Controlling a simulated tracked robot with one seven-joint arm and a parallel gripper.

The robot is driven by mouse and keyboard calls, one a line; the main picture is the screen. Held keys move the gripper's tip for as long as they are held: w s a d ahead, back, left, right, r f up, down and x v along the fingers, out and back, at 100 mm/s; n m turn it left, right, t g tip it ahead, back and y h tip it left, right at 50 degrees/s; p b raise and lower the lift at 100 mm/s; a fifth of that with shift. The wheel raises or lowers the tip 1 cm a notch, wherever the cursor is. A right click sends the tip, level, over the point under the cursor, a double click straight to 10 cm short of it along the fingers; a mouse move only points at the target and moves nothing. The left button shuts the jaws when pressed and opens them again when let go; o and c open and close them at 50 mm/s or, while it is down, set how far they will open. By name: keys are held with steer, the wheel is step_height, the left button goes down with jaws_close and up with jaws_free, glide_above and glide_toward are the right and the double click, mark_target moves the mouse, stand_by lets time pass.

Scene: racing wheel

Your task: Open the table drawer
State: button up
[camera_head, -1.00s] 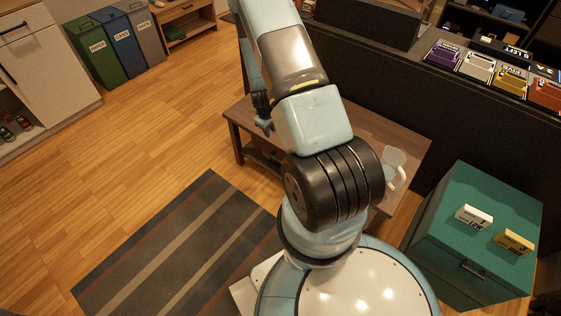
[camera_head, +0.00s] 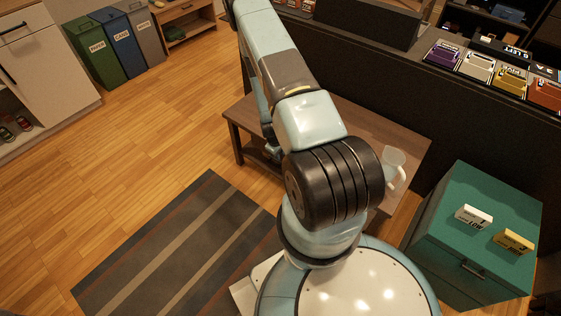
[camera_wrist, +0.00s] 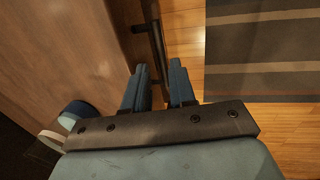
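The wooden table (camera_head: 236,113) stands behind my arm in the head view, partly covered by it. In the wrist view its brown surface (camera_wrist: 60,40) fills the left, with the narrow drawer front (camera_wrist: 130,14) beside it. A dark bar handle (camera_wrist: 157,42) runs along this front. My gripper (camera_wrist: 160,66) is open, its two blue-grey fingers apart and the handle lined up with the gap between them. I cannot tell how deep the handle sits between them or whether they touch it. In the head view my gripper (camera_head: 273,150) is low beside the table, mostly hidden by the arm.
A green cabinet (camera_head: 440,225) with two small boxes is at right. A striped rug (camera_head: 170,250) and open wood floor (camera_head: 140,145) lie left. A dark partition (camera_head: 350,70) stands behind the table.

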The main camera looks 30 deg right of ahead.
steer(key=shift+w+d+f, duration=0.1)
steer(key=shift+d+f, duration=0.1)
steer(key=shift+f, duration=0.9)
steer(key=shift+w+d+f, duration=0.1)
steer(key=shift+d+f, duration=0.1)
steer(key=shift+f, duration=0.9)
steer(key=shift+w+d+f, duration=0.1)
steer(key=shift+d+f, duration=0.1)
steer(key=shift+f, duration=0.9)
steer(key=shift+s, duration=0.1)
jaws_close()
